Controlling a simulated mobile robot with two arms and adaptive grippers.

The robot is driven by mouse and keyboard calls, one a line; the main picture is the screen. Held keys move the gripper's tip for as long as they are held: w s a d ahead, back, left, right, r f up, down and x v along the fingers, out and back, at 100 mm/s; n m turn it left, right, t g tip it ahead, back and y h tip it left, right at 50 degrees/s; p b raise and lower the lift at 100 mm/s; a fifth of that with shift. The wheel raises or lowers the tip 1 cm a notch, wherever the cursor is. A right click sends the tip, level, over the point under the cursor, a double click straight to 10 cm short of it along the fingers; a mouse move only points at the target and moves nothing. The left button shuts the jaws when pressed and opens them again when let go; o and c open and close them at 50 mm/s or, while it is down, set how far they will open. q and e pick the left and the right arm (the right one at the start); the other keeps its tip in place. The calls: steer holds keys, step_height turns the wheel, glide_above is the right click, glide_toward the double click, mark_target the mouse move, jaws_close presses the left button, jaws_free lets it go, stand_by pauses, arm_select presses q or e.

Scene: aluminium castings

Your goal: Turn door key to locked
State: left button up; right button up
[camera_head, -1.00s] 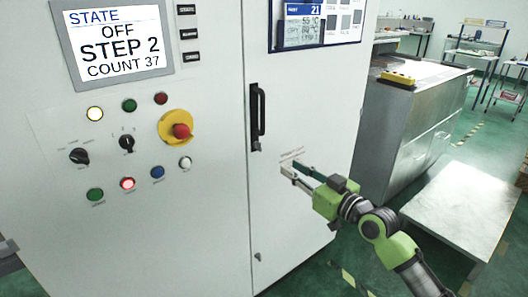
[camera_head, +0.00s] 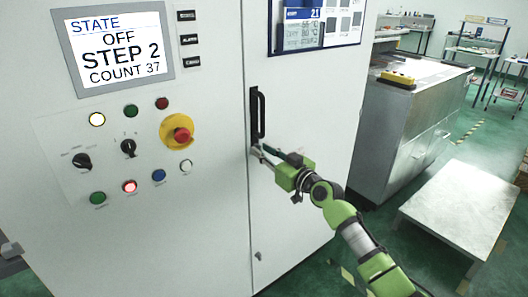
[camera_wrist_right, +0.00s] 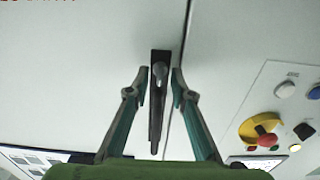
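The cabinet door (camera_head: 300,85) carries a tall black handle (camera_head: 257,112) near its left edge. A small grey metal key (camera_wrist_right: 161,72) shows at one end of the black handle plate in the right wrist view. In the head view, the key area at the handle's lower end is partly hidden by the fingertips. My right gripper (camera_head: 259,152) is at the handle's lower end. In the wrist view, its fingers (camera_wrist_right: 159,80) are open, one on each side of the key, with gaps between. My left gripper is not in view.
The control panel (camera_head: 60,135) with buttons, knobs and a red emergency stop (camera_head: 182,135) is left of the door seam. A screen (camera_head: 115,45) above reads OFF, STEP 2. A low metal table (camera_head: 460,205) and a grey machine (camera_head: 405,130) stand to the right.

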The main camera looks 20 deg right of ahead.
jaws_close()
steer(key=shift+m, duration=0.4)
steer(key=m, duration=1.1)
steer(key=shift+d+f, duration=0.1)
stand_by(0.5)
jaws_free()
